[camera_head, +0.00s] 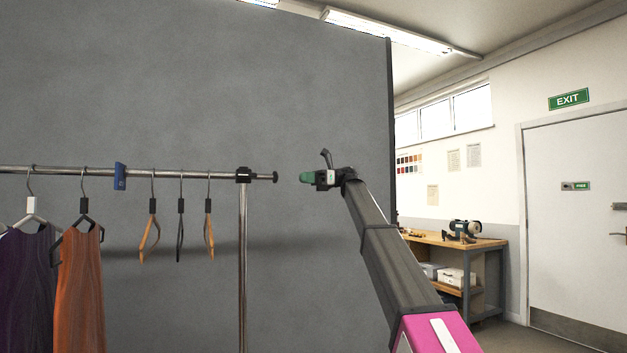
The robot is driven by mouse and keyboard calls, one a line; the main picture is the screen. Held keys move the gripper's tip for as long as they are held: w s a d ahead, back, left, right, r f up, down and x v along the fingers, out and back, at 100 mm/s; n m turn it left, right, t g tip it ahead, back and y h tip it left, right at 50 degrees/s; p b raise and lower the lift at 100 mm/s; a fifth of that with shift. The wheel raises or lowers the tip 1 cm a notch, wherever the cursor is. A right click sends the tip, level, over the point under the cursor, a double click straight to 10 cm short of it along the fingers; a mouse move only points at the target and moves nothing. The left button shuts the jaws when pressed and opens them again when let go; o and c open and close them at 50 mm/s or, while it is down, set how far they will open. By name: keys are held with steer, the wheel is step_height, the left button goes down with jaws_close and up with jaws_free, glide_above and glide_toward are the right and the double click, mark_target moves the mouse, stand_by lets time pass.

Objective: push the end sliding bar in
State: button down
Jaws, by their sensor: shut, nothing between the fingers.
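The end sliding bar (265,177) is a short metal rod with a dark end cap (275,177). It sticks out to the right from the black joint (243,175) at the top of the rack's upright. My gripper (303,178), with green fingertips, is shut and empty. It appears at about the bar's height, to the right of the end cap, with a small gap between them in the picture. Its fingertips point left toward the cap. The depth between them is hard to tell.
The clothes rail (200,174) carries several empty hangers, a blue tag (120,176), and a purple garment (25,290) and an orange garment (80,290). A grey partition (310,80) stands behind. A workbench (455,241) and a door (575,220) are at the right.

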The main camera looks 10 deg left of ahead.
mark_target(271, 176)
steer(key=x, duration=0.8)
steer(key=shift+a, duration=0.15)
steer(key=shift+x, duration=2.25)
